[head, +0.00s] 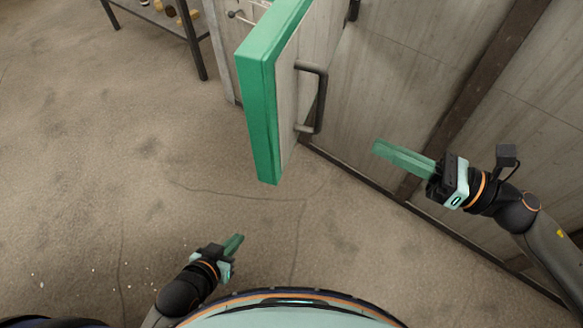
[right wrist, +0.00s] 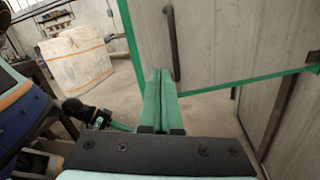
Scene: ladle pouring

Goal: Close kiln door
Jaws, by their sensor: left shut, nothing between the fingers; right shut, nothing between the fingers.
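The kiln door (head: 262,105) stands open, a grey panel with a green edge, its free edge facing me in the head view. It also shows in the right wrist view (right wrist: 225,50). A dark bar handle (head: 320,100) sits on its right face; the handle also shows in the right wrist view (right wrist: 173,45). My right gripper (head: 378,149) is shut and empty, right of the door and below the handle, apart from both. Its fingers (right wrist: 159,75) overlap the door in the right wrist view. My left gripper (head: 238,240) is shut and empty, low over the floor.
A grey panelled wall (head: 410,75) with dark beams runs along the right. A dark-legged table (head: 190,30) with small items stands at the top left. A pale wrapped block (right wrist: 77,60) stands in the background. The brown floor (head: 100,160) left of the door is clear.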

